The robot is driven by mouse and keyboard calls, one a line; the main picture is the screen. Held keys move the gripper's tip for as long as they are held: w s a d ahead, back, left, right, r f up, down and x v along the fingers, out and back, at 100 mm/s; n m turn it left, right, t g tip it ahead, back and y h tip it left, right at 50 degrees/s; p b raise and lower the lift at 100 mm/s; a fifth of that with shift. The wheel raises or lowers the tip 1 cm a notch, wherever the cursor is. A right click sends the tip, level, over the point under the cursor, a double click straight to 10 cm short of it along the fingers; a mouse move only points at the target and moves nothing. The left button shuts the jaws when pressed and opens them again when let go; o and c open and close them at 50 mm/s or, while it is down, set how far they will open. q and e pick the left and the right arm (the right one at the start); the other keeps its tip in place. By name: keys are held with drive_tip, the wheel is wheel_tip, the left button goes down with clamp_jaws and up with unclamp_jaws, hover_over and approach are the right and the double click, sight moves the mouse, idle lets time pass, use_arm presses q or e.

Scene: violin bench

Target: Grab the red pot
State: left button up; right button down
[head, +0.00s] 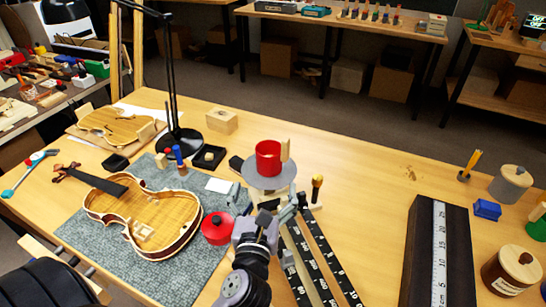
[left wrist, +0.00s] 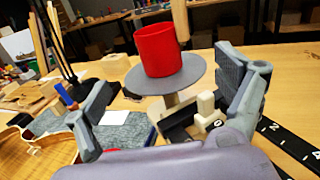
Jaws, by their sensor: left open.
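The red pot (head: 268,158) is an upright red cylinder with a light wooden handle on its right side. It stands on a round grey plate (head: 258,181) raised on a light wooden post. My left gripper (head: 267,205) is open, just on the near side of the plate. In the left wrist view the red pot (left wrist: 163,50) shows beyond and between the spread fingers (left wrist: 168,82), with nothing held. My right gripper is not in view.
A violin body (head: 150,215) lies on the grey mat (head: 85,238) at left. A black lamp (head: 182,140) stands behind it. Two black rulers (head: 317,262) lie right of my gripper, and a long dark block (head: 437,255) farther right. The table beyond the pot is clear.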

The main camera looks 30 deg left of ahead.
sight(270, 164)
use_arm(q)
drive_tip(key=p+x, duration=0.1)
drive_tip(key=x, duration=0.5)
drive_tip(key=shift+w+a, duration=0.15)
drive_tip(key=shift+w, duration=0.15)
drive_tip(key=shift+x, duration=0.85)
drive_tip(key=x, duration=0.4)
drive_tip(key=shift+w+f+p, duration=0.2)
drive_tip(key=shift+w+p, duration=0.05)
drive_tip(key=shift+p, duration=0.15)
drive_tip(key=shift+s, duration=0.1)
drive_tip(key=c, duration=1.2)
drive_tip(key=shift+r, duration=0.1)
